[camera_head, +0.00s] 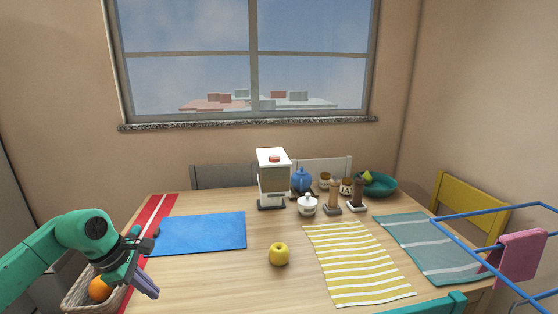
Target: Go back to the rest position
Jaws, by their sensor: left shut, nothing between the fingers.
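My left gripper (147,287) hangs at the left of the head view, on a green arm that comes in from the left edge. Its fingers are shut with nothing between them and point down and to the right. It is above the front left part of the table (215,280), in front of the red runner. A wicker basket (75,296) with an orange (99,288) in it is beside and partly behind the gripper and arm. My right gripper does not show.
A blue cloth (200,233), a yellow apple (279,254), a striped yellow cloth (357,262) and a grey-green cloth (435,247) lie on the table. A dispenser (272,179), teapot (302,181) and teal bowl (378,185) stand behind. A blue rack (490,211) with a pink cloth (520,256) is at right.

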